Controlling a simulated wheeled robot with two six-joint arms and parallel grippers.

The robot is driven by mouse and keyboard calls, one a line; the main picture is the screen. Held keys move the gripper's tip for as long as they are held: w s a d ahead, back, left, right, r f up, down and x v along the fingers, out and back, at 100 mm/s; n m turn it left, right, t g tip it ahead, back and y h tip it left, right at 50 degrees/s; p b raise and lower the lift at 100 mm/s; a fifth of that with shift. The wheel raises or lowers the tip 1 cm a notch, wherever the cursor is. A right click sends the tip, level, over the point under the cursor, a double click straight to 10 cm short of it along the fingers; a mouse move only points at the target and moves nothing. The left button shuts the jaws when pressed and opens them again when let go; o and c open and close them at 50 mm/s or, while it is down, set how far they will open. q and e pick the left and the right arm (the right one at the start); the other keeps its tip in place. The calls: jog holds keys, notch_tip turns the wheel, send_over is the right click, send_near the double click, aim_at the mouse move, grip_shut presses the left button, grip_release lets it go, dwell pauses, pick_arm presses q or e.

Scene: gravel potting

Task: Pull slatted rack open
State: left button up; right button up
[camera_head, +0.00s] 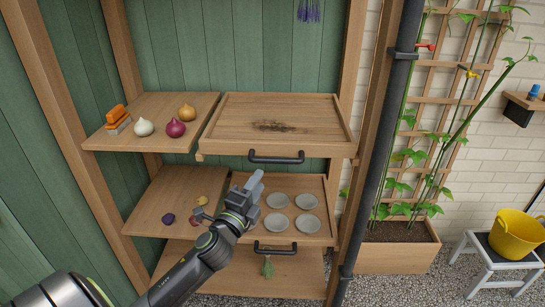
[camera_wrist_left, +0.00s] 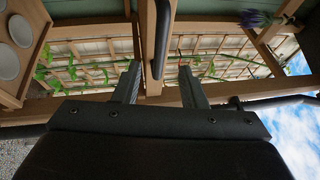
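Two pull-out trays sit in a wooden shelf unit. The upper tray (camera_head: 318,107) has a dark stain and a black bar handle (camera_head: 276,158); the lower tray (camera_head: 326,240) has its own black handle (camera_head: 275,249). I cannot make out slats on either. My left gripper (camera_head: 252,184) is in front of the lower tray's back left, below the upper handle. In the left wrist view the gripper (camera_wrist_left: 159,72) is open. A black handle (camera_wrist_left: 161,38) shows between its fingers, apparently the upper one and not gripped. My right gripper is out of view.
The lower tray holds several round grey dishes (camera_head: 306,201). Onions (camera_head: 175,128) and an orange-topped brush (camera_head: 117,118) lie on the upper left shelf. A dark post (camera_head: 376,150) and planter (camera_head: 398,256) stand right. A yellow bucket (camera_head: 517,235) sits on a stool.

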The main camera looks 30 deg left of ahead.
aim_at(273, 158)
pick_arm(q)
jog(key=p+x, duration=0.1)
jog(key=x, duration=0.8)
jog(key=shift+w+p, duration=0.3)
grip_shut()
